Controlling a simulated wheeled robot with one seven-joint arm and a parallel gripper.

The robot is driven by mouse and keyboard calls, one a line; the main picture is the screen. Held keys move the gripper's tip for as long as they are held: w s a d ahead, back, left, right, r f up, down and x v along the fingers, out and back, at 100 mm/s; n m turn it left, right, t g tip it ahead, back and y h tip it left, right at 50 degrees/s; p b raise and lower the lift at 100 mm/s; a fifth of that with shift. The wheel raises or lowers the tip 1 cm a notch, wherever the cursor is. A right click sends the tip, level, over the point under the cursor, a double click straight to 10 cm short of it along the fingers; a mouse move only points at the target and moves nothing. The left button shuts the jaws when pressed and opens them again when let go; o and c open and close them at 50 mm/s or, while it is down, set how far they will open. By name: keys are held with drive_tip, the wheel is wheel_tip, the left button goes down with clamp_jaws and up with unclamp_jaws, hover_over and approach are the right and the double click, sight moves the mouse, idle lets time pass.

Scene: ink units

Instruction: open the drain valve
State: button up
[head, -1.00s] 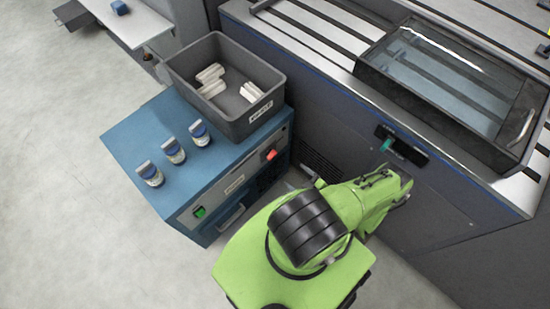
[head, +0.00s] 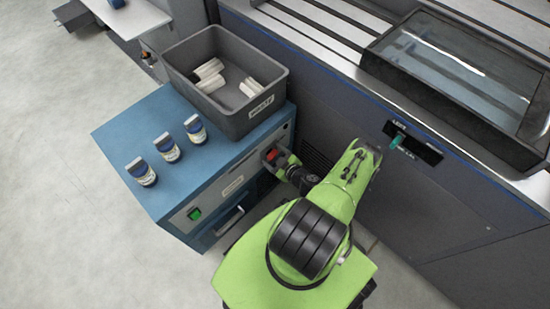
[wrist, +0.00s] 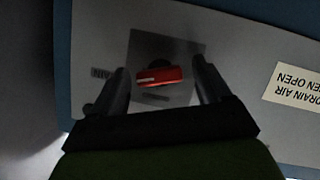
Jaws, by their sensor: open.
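The drain valve's red handle (wrist: 160,77) sits on a dark square plate on the front panel of the blue unit. In the wrist view the handle lies nearly level across the picture. My gripper (wrist: 162,80) is open, with one finger on each side of the red handle and a gap at both ends. In the head view the red handle (head: 271,154) shows partly, with my gripper (head: 275,158) at it. I cannot tell whether the fingers touch it.
A label reading "DRAIN AIR ... OPEN" (wrist: 297,87) is beside the valve. A grey bin (head: 225,85) with white pieces and several blue-and-white jars (head: 167,147) stand on the blue unit (head: 119,137). A dark machine side (head: 450,215) stands close on the right.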

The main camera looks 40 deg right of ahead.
drive_tip(key=c, duration=1)
drive_tip(key=shift+d+m+y, duration=0.1)
drive_tip(key=shift+m+y, duration=0.9)
drive_tip(key=shift+m, duration=0.5)
drive_tip(key=shift+c, duration=0.2)
drive_tip(key=o, duration=1)
drive_tip(key=shift+o, duration=0.2)
drive_tip(key=p+v, duration=0.5)
drive_tip(key=v, duration=1)
drive_tip(key=shift+s+r, duration=0.25)
drive_tip(key=shift+s, duration=0.1)
drive_tip(key=shift+d, duration=0.1)
